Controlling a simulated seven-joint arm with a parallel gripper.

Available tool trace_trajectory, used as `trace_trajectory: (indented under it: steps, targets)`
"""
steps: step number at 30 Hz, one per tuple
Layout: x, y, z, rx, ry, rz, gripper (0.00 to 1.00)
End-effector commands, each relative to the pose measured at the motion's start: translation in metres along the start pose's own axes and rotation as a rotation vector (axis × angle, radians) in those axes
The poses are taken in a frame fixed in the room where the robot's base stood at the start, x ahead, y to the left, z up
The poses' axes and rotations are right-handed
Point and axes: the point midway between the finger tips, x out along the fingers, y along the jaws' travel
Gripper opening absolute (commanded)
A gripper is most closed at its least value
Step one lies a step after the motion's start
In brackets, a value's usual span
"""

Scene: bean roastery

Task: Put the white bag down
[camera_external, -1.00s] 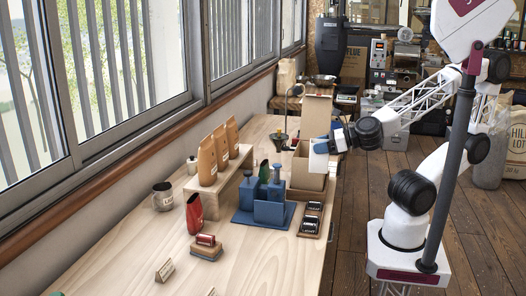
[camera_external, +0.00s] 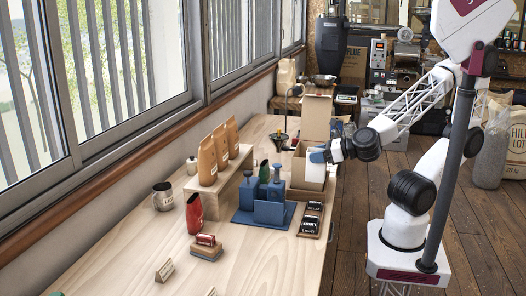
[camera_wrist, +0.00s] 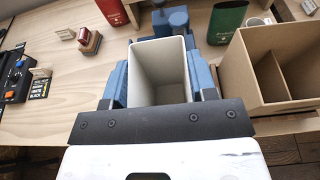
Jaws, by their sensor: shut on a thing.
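My gripper (camera_external: 318,155) is shut on the white bag (camera_wrist: 160,65), with blue fingers on both sides of it. In the wrist view the bag is open-topped, empty inside and roughly upright. In the external view the white bag (camera_external: 316,172) hangs below the fingers, in front of the open cardboard box (camera_external: 318,118). In the wrist view the box (camera_wrist: 238,72), with a divider inside, is right of the bag. The bag's bottom is hidden, so I cannot tell whether it touches anything.
A blue stand with presses (camera_external: 270,208) is left of the bag. A tray of black blocks (camera_external: 311,221) lies nearer.

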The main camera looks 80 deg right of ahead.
Motion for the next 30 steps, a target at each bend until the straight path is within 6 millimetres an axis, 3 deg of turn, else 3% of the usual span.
trace_trajectory:
  steps: [15,30]
  targets:
    - [0.022,0.0,-0.071,-0.002,0.002,0.0,0.14]
    - [0.023,0.0,-0.075,-0.001,0.001,0.0,0.14]
